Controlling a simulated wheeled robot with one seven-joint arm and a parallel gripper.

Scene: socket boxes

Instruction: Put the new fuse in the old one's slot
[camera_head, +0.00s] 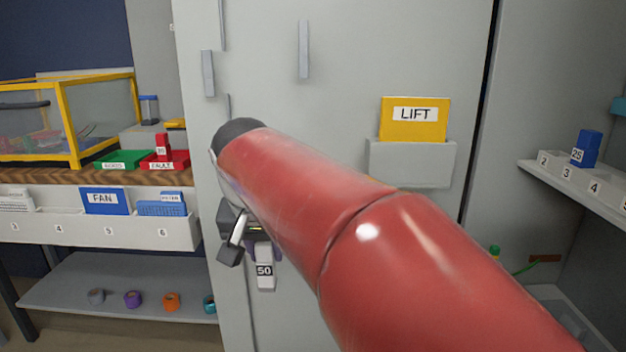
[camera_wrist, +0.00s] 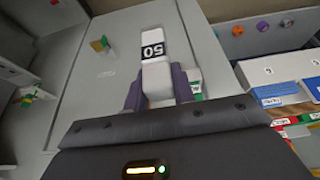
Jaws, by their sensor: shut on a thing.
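My gripper (camera_head: 258,247) is shut on a white fuse (camera_head: 265,274) with a black label "50". The fuse hangs in front of the grey cabinet door, below my red arm. In the wrist view my gripper (camera_wrist: 158,88) has its purple-grey fingers on both sides of the white fuse, which sticks out beyond them. A red fuse-like block (camera_head: 162,145) stands at the red tray labelled "FAULT" (camera_head: 180,160); its small number is hard to read. A green tray (camera_head: 122,160) is beside it. I cannot make out an empty fuse slot; my arm hides part of the cabinet.
A yellow "LIFT" card (camera_head: 414,118) sits in a grey holder (camera_head: 411,165) on the door. A numbered shelf (camera_head: 580,185) at right carries a blue block "25" (camera_head: 586,148). At left are a yellow-framed case (camera_head: 62,120), a white card rack (camera_head: 130,231) and a lower shelf with tape rolls.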

